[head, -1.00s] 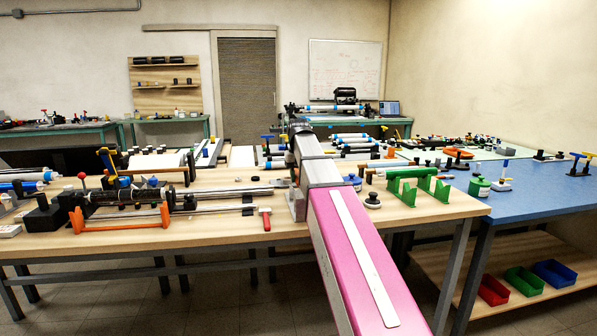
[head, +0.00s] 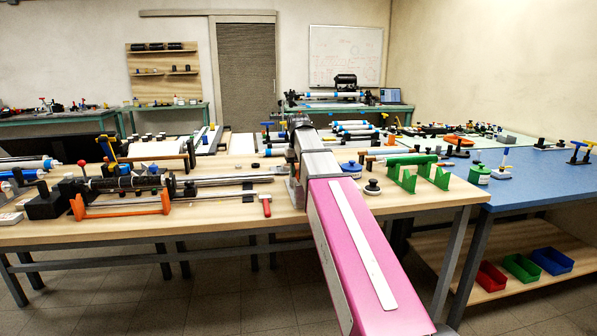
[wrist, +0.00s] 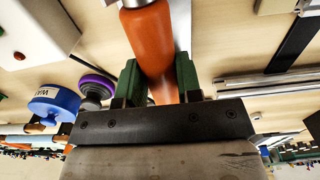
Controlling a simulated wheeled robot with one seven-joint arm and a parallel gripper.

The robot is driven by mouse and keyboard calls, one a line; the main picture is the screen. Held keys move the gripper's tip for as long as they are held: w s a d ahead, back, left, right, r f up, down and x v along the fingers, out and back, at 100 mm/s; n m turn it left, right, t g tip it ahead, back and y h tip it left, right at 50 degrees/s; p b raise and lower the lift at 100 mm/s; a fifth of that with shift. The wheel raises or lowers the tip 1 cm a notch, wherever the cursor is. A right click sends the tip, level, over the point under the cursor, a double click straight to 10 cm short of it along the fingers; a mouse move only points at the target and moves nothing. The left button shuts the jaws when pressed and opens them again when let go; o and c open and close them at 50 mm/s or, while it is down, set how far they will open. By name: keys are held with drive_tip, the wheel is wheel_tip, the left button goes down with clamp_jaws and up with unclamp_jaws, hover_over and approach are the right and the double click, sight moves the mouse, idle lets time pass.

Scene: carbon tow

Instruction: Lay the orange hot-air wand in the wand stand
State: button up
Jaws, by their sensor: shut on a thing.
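The orange hot-air wand (wrist: 150,40) shows in the wrist view, running up from between my gripper's fingers toward the top edge. My gripper (wrist: 158,82) has green finger pads on either side of the wand and is shut on it. A light wooden bench top shows beneath. In the head view the gripper and the wand are hidden behind my own pink and grey arm. A green stand with two brackets (head: 404,178) is on the bench to the right of my arm; I cannot tell whether it is the wand stand.
A blue jar (wrist: 55,103) and a purple-ringed black knob (wrist: 97,86) are left of the wand. An orange cradle (head: 125,212) sits below a black shaft assembly on the bench's left. A red-handled tool (head: 265,205) lies near the front edge. A blue table (head: 540,185) adjoins at right.

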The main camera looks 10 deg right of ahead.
drive_tip(key=shift+f, duration=0.5)
drive_tip(key=o, duration=1.1)
drive_tip(key=shift+o, duration=0.2)
wheel_tip(320, 180, up, 11)
drive_tip(key=shift+f, duration=0.15)
